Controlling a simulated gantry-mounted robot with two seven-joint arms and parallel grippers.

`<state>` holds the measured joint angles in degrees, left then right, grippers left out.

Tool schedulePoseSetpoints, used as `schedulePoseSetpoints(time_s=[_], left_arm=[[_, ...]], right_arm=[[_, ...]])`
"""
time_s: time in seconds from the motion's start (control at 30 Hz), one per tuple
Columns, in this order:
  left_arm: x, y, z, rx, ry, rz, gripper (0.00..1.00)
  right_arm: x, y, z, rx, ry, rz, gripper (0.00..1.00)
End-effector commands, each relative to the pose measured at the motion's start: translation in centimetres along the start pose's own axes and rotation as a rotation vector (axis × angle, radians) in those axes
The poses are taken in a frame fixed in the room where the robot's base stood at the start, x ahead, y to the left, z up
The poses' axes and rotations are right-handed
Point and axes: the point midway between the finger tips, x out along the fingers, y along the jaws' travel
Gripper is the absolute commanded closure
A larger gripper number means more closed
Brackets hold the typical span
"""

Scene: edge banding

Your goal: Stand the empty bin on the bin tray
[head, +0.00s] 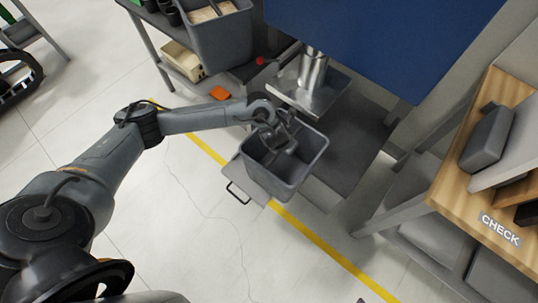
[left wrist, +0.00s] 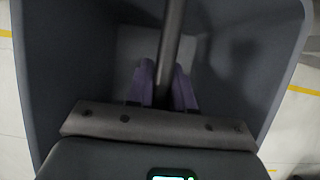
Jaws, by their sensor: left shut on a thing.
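The empty grey bin (head: 300,172) is upright beneath the metal spout (head: 313,72), over the grey bin tray (head: 251,178) with its black pull handle. I cannot tell whether the bin's bottom touches the tray. My left gripper (head: 284,140) reaches down into the bin's mouth. In the left wrist view, the left gripper's purple fingertips (left wrist: 166,88) are shut on a dark bar (left wrist: 173,35) across the bin, which looks like its handle. The bin's inner walls (left wrist: 75,60) surround the fingers, and it looks empty. My right gripper is not in view.
A blue machine housing (head: 385,40) hangs above and behind the bin. Another grey bin (head: 225,42), with pale contents, stands at the upper left. A wooden bench marked CHECK (head: 500,229) is on the right. Open floor with a yellow line (head: 310,236) lies in front.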

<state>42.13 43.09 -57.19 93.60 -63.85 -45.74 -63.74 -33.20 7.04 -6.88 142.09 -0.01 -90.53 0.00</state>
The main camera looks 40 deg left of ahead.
Motion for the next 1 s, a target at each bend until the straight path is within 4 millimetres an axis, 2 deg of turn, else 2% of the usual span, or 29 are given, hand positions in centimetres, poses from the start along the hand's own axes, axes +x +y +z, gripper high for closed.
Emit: schedulePoseSetpoints(time_s=[0.17,0.6,0.8,1.0], left_arm=[[1.1,2.1,0.4,0.014,-0.001,-0.005,1.00],[6.9,9.2,2.0,0.015,-0.003,-0.005,1.00],[8.2,10.8,2.5,0.017,-0.004,-0.007,1.00],[8.7,11.1,2.4,0.019,-0.002,-0.008,1.00]], right_arm=[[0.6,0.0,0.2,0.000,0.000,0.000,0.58],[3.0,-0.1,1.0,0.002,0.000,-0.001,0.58],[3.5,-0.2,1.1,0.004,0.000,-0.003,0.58],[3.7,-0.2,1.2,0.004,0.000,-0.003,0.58]])
